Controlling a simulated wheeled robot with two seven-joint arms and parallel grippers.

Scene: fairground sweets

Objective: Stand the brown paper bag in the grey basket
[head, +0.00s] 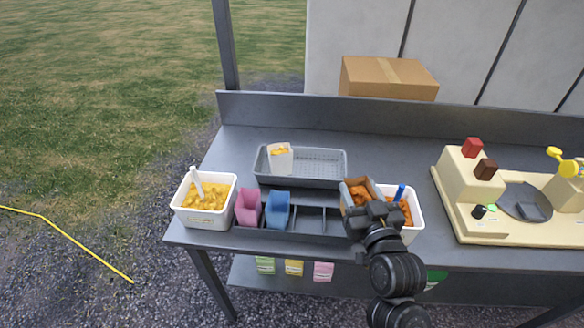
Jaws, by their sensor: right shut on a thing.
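The brown paper bag (345,196) is upright and holds orange-brown pieces. My right gripper (370,207) is shut on it, coming from the front. The bag is at the right end of the dark divided rack (308,236), beside the right white tub; I cannot tell whether it still touches anything below. The grey basket (326,172) lies behind the rack, to the left of the bag. A white paper bag (280,163) with yellow pieces stands in the basket's left part; the right part is empty. My left gripper is not in view.
Pink (247,209) and blue (277,210) bags stand in the rack's left slots. A white tub (221,221) of yellow pieces is at left, another tub (414,219) of orange pieces at right. A cream machine (465,215) stands farther right. The table behind the basket is clear.

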